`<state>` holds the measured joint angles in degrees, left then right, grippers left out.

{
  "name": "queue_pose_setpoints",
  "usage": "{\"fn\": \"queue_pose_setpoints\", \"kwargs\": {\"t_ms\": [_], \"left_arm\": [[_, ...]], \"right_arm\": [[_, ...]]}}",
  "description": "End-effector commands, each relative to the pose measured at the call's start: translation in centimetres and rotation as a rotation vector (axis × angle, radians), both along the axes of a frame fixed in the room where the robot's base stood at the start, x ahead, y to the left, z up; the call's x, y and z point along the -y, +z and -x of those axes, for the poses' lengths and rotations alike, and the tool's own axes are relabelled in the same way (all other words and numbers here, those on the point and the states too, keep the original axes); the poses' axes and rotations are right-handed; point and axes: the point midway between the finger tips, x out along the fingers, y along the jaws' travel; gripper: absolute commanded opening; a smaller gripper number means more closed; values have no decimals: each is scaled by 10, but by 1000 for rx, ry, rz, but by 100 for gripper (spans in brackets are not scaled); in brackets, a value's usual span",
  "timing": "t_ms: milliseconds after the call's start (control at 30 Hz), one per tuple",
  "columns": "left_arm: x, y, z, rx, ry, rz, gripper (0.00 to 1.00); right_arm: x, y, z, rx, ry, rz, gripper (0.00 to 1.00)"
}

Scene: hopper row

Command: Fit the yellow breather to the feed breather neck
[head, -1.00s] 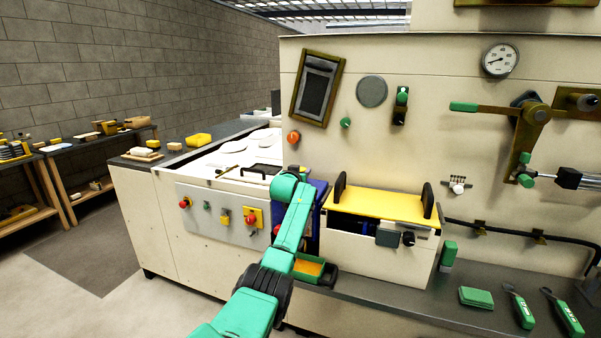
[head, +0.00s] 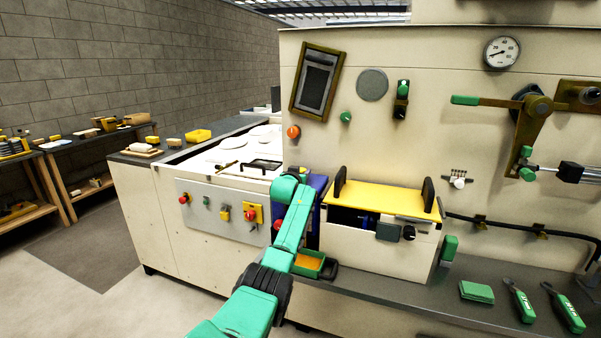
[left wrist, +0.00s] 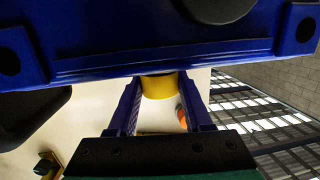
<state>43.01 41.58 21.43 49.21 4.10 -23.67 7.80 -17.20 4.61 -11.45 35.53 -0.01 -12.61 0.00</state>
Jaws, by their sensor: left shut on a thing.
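The yellow breather (left wrist: 158,87) shows in the left wrist view as a short yellow cylinder between the two fingers of my left gripper (left wrist: 162,95). The gripper is shut on it. A large dark blue body (left wrist: 150,60) crosses the top of that view, partly covering the breather and the fingertips. A dark round part (left wrist: 218,6) shows on it; I cannot tell if this is the feed breather neck. In the head view my green left arm reaches to a blue body (head: 319,187) at the machine, and its hand is hidden. My right gripper is not in view.
A cream box with a yellow lid (head: 385,196) stands right of my arm. A green tray with orange contents (head: 311,262) is close beside the forearm. Green-handled tools (head: 520,300) and a green block (head: 477,291) lie on the grey bench. Open floor is at left.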

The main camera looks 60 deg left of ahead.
Motion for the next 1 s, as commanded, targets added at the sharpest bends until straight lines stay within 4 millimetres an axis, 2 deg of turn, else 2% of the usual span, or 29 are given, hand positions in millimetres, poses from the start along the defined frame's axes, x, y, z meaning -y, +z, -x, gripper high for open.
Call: {"fn": "queue_pose_setpoints", "kwargs": {"t_ms": [333, 367, 400, 433, 767, 1000], "left_arm": [[0, -1, 0, -1, 0, 1, 0], [0, -1, 0, 0, 0, 0, 61], [0, -1, 0, 0, 0, 0, 77], [0, -1, 0, 0, 0, 0, 85], [1, -1, 0, 0, -1, 0, 85], [13, -1, 11, -1, -3, -2, 85]], "right_arm": [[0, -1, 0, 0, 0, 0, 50], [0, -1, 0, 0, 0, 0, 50], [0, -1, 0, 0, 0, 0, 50], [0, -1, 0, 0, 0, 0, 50], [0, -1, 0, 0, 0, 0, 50], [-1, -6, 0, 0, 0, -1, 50]]}}
